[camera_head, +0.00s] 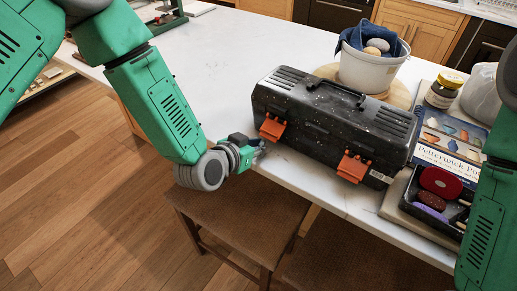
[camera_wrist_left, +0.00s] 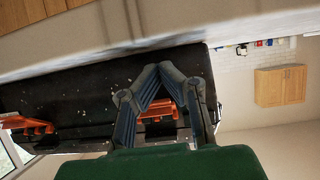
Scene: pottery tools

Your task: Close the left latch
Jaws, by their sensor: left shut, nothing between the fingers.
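A black, speckled toolbox (camera_head: 330,122) lies along the table's front edge with its lid down. Its left latch (camera_head: 272,128) is orange and its lower end sticks out from the front; whether it is fastened is hard to tell. The orange right latch (camera_head: 353,167) looks much the same. My left gripper (camera_head: 260,147) is just below and in front of the left latch, its fingers small here. In the left wrist view, the gripper (camera_wrist_left: 158,70) is shut and empty, and the left latch (camera_wrist_left: 157,113) shows between its bent fingers. Contact cannot be told. My right gripper is out of view.
A white bucket (camera_head: 366,70) with a blue cloth stands behind the toolbox. A jar (camera_head: 444,88), a book (camera_head: 455,138) and a black tray (camera_head: 411,205) are to its right. Chairs (camera_head: 238,205) stand below the table edge. The white tabletop (camera_head: 215,75) is clear at left.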

